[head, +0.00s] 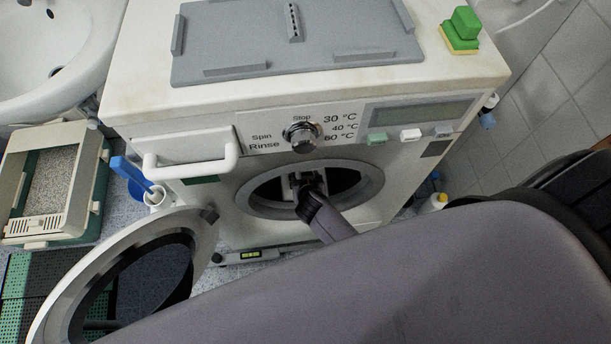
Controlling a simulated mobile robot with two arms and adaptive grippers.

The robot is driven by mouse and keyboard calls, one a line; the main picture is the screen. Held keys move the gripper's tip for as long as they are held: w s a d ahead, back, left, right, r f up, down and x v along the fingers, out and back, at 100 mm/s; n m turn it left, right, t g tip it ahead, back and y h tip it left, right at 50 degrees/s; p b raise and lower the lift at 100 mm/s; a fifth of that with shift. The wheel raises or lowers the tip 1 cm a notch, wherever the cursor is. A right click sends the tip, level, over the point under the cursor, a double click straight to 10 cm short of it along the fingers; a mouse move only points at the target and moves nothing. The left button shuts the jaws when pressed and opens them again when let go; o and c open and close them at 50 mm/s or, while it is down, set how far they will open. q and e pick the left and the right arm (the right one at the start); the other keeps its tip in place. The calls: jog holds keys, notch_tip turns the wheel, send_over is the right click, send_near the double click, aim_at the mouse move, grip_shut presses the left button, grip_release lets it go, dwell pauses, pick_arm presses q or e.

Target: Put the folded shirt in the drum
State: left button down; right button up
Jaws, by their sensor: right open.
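The washing machine's drum opening (262,194) is a dark round hole in the front of the white machine, ringed in grey. Its round door (205,246) stands open to the lower left. My right gripper (305,181) is at the drum opening, its fingers reaching into the hole. It is open, and I see no cloth between its fingers. The folded shirt does not show in this view. The drum's inside is too dark and too covered by my gripper to tell what lies in it. My left gripper is out of view.
A grey tray (240,38) and a green-and-yellow sponge (460,30) lie on the machine's top (140,85). The drawer handle (190,164) juts out above the door. A litter box (50,180) and a blue brush (135,175) stand at left, below the sink (60,30).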

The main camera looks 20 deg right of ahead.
jog(key=v, duration=0.7)
jog(key=shift+s+a+r, duration=0.1)
jog(key=shift+s+a, duration=0.05)
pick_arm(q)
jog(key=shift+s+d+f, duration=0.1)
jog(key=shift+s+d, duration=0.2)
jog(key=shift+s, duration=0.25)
pick_arm(e)
jog(key=shift+s+r, duration=0.15)
jog(key=shift+r, duration=0.05)
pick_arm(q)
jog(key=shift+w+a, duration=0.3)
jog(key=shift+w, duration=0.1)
